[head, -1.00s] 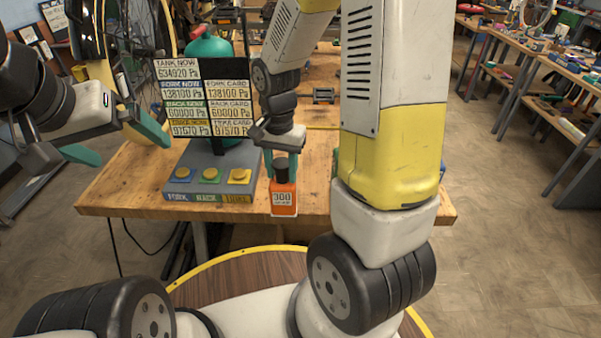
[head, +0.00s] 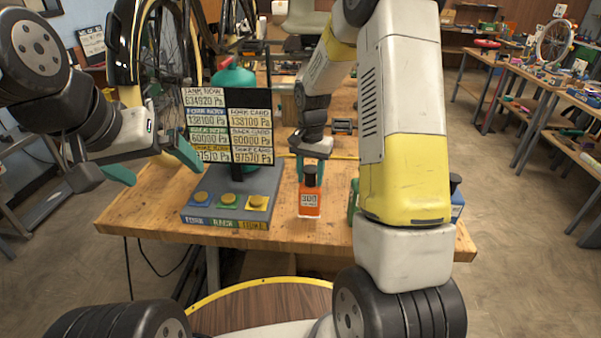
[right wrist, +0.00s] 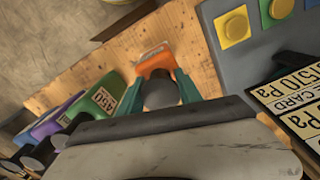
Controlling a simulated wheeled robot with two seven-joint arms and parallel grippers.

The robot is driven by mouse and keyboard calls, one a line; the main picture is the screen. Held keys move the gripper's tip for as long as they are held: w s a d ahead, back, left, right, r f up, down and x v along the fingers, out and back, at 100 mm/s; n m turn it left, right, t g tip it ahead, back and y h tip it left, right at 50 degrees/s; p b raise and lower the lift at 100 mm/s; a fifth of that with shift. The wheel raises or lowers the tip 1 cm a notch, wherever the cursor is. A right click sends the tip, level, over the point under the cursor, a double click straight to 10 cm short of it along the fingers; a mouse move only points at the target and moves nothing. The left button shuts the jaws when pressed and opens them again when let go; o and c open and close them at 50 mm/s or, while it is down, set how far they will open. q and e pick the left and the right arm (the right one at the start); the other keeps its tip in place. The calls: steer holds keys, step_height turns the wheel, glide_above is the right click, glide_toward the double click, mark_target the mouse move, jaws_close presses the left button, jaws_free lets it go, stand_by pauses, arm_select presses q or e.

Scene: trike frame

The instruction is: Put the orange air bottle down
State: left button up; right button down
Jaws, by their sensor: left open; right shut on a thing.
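The orange air bottle (head: 309,201) has a black cap and a label reading 300. My right gripper (head: 311,168) is shut on it near the cap and holds it upright at the wooden table's front part, right of the button panel. In the right wrist view the orange bottle (right wrist: 154,62) shows between the green fingers of my right gripper (right wrist: 160,90). I cannot tell whether its base touches the table (head: 290,238). My left gripper (head: 155,165) is open and empty, left of the panel.
The grey button panel (head: 232,200) with its pressure sign (head: 234,130) stands left of the bottle. In the right wrist view a green bottle marked 450 (right wrist: 100,100), a purple bottle (right wrist: 62,112) and a blue one (right wrist: 42,125) stand in a row beside it.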

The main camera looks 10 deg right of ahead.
mark_target(310, 186)
steer(key=shift+f, duration=1.7)
steer(key=shift+f, duration=0.2)
steer(key=c, duration=0.8)
jaws_free()
steer(key=shift+r, duration=0.1)
